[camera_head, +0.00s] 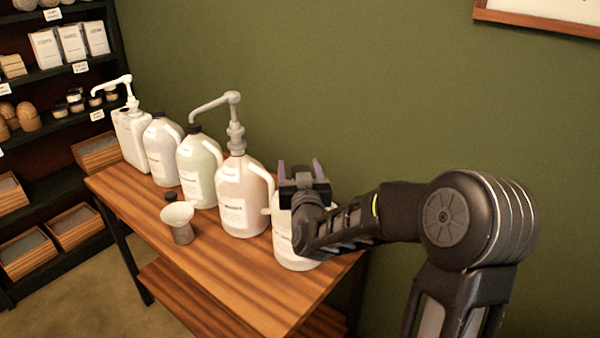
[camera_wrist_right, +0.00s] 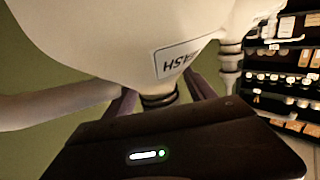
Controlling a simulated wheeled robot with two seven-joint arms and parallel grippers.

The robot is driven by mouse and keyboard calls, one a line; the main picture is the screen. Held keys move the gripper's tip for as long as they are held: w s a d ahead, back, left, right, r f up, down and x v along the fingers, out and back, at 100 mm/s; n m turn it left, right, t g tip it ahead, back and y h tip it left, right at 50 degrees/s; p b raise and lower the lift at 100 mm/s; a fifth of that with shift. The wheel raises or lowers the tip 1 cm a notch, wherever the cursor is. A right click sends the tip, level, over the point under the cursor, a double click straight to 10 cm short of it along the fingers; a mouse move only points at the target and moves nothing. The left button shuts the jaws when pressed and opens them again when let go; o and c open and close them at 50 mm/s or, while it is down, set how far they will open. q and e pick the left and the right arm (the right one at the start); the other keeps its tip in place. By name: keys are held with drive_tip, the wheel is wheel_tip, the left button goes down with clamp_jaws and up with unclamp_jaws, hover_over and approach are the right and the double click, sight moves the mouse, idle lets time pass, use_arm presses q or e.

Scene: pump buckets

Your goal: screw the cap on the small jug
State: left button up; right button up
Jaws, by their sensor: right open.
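A white jug (camera_head: 285,246) stands at the right end of the table, largely hidden behind my right gripper (camera_head: 301,170). The right gripper is at the jug's top, with its purple-edged fingers apart. My left gripper is not in view.
A pink jug with a grey pump (camera_head: 242,195) stands close left of the gripper. Left of it are a green jug (camera_head: 200,165), a white jug (camera_head: 162,150) and a white pump jug (camera_head: 131,140). A pale funnel-like object (camera_head: 178,214) stands in front. The table's front right (camera_head: 255,295) is clear.

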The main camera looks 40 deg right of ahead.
drive_tip(key=shift+c, duration=0.3)
clamp_jaws()
drive_tip(key=shift+o, duration=0.2)
unclamp_jaws()
idle(0.5)
drive_tip(key=b+v, duration=0.1)
drive_tip(key=v, duration=0.6)
drive_tip(key=shift+s+a+b, duration=0.2)
drive_tip(key=shift+s+b, duration=0.1)
drive_tip(key=shift+s, duration=0.05)
